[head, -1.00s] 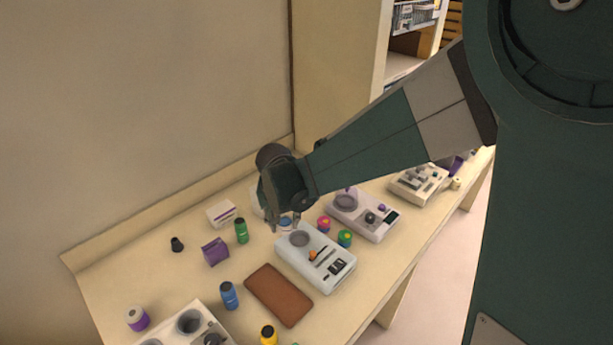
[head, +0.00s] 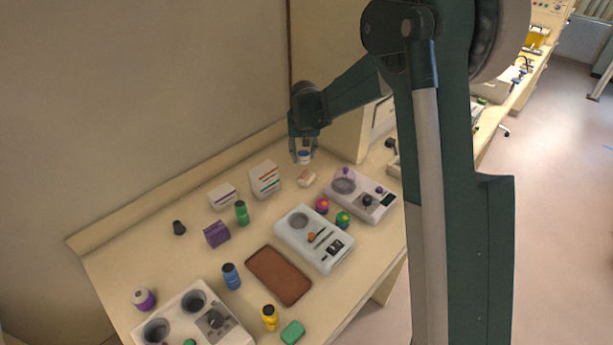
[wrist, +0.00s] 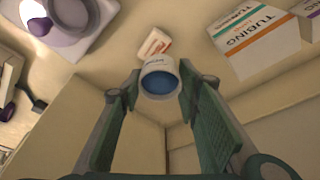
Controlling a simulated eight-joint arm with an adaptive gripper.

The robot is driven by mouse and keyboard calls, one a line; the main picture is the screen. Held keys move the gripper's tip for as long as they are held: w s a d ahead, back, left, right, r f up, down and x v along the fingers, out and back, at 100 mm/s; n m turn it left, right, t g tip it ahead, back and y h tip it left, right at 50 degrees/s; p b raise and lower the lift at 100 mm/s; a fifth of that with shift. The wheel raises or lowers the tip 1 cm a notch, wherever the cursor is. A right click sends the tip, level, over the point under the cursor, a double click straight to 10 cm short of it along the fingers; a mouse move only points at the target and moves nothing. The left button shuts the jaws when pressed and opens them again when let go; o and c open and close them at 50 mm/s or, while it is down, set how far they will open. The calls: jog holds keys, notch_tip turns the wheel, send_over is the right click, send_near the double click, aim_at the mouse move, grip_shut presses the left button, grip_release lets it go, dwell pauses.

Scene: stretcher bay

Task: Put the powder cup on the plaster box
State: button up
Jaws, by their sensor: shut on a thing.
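My gripper (head: 304,154) is shut on the powder cup (head: 304,158), a small white cup with a blue inside, and holds it above the back of the table. In the wrist view the cup (wrist: 158,81) sits between the two green fingers. A small white box with orange marks (head: 306,179), probably the plaster box, lies on the table just below the cup in the head view. It also shows in the wrist view (wrist: 154,43), just beyond the cup and partly covered by it. Its lettering is too small to read.
A taller tubing box (head: 265,180) stands to the left of the small box. A white device with a round dish (head: 366,194) is to the right, and another device (head: 314,238) is in front. Green (head: 241,212) and blue bottles (head: 231,276) and a brown pad (head: 278,275) are further left.

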jog(key=shift+w+d+f, duration=0.1)
jog(key=shift+w+d, duration=0.25)
jog(key=shift+w, duration=0.25)
jog(key=shift+w+d, duration=0.3)
jog(key=shift+w, duration=0.3)
send_over(306, 174)
jog(key=s, duration=0.1)
jog(key=shift+s+f+p, duration=0.1)
jog(key=shift+f+p, duration=0.2)
jog(key=shift+f, duration=2.85)
jog(key=shift+c, duration=0.2)
jog(key=shift+f, duration=1.8)
jog(key=shift+f, duration=0.15)
jog(key=o, duration=0.4)
jog(key=shift+f, duration=0.1)
jog(key=o, duration=0.5)
